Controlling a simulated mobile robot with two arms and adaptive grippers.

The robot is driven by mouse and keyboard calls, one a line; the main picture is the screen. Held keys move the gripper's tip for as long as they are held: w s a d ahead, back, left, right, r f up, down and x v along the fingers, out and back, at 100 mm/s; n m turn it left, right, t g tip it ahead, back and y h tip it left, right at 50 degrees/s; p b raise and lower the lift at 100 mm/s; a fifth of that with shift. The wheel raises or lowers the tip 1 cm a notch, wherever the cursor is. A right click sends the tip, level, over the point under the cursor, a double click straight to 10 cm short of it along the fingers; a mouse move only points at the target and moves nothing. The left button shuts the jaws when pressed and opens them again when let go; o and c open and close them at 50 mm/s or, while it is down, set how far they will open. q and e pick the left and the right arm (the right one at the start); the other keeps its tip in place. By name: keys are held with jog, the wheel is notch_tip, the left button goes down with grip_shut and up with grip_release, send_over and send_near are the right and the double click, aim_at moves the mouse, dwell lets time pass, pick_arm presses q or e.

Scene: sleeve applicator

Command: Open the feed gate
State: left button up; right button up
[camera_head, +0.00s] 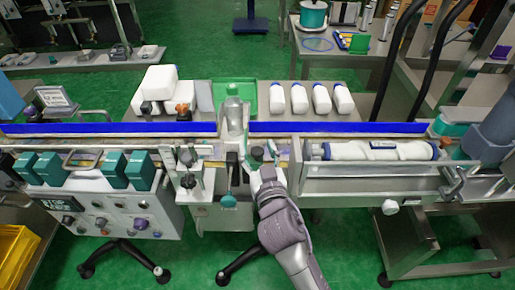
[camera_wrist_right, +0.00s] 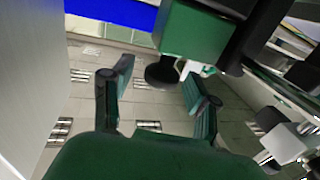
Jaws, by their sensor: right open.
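My right gripper (camera_head: 266,158) reaches up from the bottom to the front edge of the conveyor line, just right of the central station (camera_head: 234,112). In the right wrist view its two green-padded fingers (camera_wrist_right: 162,90) are apart, with nothing between them. Beyond and above the fingers is a green block (camera_wrist_right: 195,32) with a round black knob (camera_wrist_right: 162,74) and a small white piece beside it. I cannot tell for certain which part is the feed gate. A black lever (camera_head: 231,168) with a green knob (camera_head: 229,201) stands left of the gripper. My left gripper is not in view.
Several white bottles (camera_head: 299,98) lie behind the blue rail (camera_head: 340,128). A control box (camera_head: 105,215) with green blocks is at the left.

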grip_shut()
dwell(0.4)
